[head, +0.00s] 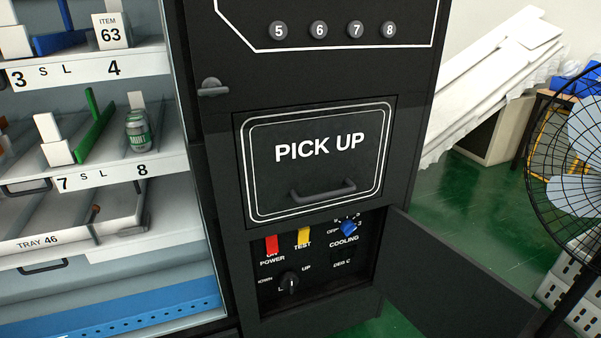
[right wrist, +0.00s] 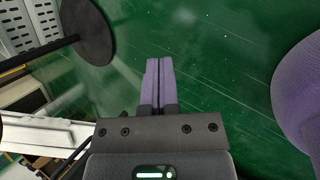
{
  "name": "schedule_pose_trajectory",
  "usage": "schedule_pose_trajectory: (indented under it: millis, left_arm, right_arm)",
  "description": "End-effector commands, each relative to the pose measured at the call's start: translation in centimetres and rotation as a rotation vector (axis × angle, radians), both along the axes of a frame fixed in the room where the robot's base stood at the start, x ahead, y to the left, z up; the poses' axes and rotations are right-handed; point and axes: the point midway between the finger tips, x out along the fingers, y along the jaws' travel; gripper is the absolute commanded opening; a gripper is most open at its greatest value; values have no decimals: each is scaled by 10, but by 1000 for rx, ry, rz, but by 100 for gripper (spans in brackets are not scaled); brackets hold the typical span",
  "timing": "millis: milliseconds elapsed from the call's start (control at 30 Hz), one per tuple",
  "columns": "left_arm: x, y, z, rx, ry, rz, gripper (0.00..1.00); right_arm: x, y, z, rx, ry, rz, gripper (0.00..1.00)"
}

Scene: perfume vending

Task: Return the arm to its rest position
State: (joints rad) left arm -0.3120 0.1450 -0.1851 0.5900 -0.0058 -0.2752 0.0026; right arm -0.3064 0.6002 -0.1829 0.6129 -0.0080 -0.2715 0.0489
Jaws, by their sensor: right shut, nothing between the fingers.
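My right gripper (right wrist: 158,82) shows in the right wrist view, its two purple fingers pressed together with nothing between them. It is over the green floor, clear of any object. Neither gripper shows in the head view. The head view faces a black vending machine with a closed PICK UP hatch (head: 316,160). Below the hatch is a control panel (head: 300,285) with a red switch, a yellow switch, a blue knob and a black knob. The panel's black door (head: 450,280) hangs open to the right.
Glass-fronted shelves at left hold a green can (head: 138,131) and a box marked 63 (head: 112,31). A black fan (head: 570,150) stands at the right. In the right wrist view, a round dark base (right wrist: 87,31) is at upper left and a purple rounded shape at right. Green floor lies between.

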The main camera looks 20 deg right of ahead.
Motion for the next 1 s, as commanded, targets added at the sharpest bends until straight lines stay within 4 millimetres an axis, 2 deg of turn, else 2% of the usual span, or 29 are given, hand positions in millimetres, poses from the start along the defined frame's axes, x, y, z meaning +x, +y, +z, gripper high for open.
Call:
schedule_pose_trajectory:
  millis: [33,100,167,200,333,400,433,500,600,700,800,1000]
  left_arm:
    - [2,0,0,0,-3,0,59]
    - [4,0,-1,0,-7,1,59]
    - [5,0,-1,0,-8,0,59]
    - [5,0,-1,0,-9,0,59]
    - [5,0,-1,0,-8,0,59]
    - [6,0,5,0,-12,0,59]
    - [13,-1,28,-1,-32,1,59]
    - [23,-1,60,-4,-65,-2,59]
    - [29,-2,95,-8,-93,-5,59]
    - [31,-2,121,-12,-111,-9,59]
    - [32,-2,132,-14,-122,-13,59]
    - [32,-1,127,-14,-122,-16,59]
  right_arm:
    - [-25,17,-7,28,73,15,0]
    - [-32,75,-32,125,54,-34,0]
    - [-39,116,-46,191,52,-68,0]
    - [-43,143,-54,234,50,-90,0]
    - [-51,225,-69,359,47,-154,0]
    - [-50,263,-66,418,40,-182,0]
    - [-43,256,-43,411,18,-171,0]
    - [-33,255,-11,414,-12,-161,0]
    - [-24,255,23,419,-44,-150,0]
    - [-17,255,49,424,-68,-142,0]
    - [-14,255,60,426,-78,-138,0]
    - [-15,255,55,426,-77,-137,0]
